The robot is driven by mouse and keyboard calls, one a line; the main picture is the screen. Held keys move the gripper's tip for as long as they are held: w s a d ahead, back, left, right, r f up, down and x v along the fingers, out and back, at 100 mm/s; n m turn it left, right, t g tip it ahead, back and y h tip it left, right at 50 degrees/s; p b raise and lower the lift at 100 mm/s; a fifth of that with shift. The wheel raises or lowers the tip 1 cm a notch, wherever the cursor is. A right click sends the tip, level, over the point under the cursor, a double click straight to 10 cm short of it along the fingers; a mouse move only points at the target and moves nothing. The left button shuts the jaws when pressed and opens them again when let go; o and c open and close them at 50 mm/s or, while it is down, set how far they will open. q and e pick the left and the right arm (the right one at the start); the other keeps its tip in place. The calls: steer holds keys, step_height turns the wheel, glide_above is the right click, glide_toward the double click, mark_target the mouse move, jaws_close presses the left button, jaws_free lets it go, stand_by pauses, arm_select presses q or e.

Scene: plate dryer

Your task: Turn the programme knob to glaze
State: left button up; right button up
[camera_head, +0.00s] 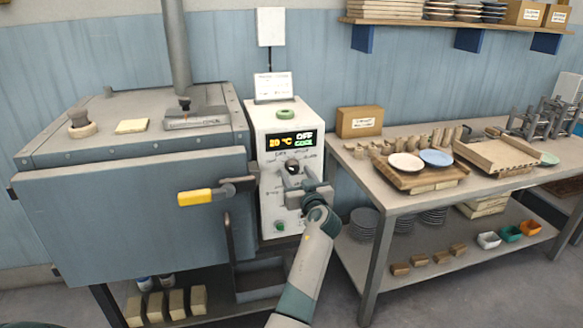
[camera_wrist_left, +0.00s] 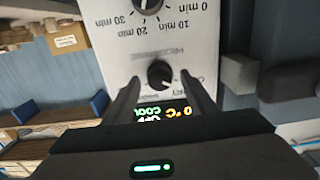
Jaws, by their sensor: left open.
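The white control panel (camera_head: 267,190) stands at the right side of the kiln. Its display (camera_head: 292,142) reads about 20 °C, OFF and COOL. The dark round programme knob (camera_head: 293,166) sits just below the display. In the left wrist view, which is upside down, the knob (camera_wrist_left: 160,74) lies between the two fingers. My left gripper (camera_head: 300,182) is open in front of the panel. I cannot tell whether the fingers touch the knob. The labels around the knob are too small or partly hidden, so its setting is unclear. My right gripper is not in view.
A second knob with minute marks (camera_wrist_left: 148,4) lies beyond the programme knob in the wrist view. The blue kiln (camera_head: 130,210) has a yellow handle (camera_head: 195,197) left of the panel. A workbench (camera_head: 400,195) with plates stands at the right.

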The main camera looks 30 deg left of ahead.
arm_select(q)
steer(key=shift+w+a, duration=0.2)
steer(key=shift+r, duration=0.1)
steer(key=c, duration=1)
steer(key=shift+c, duration=0.2)
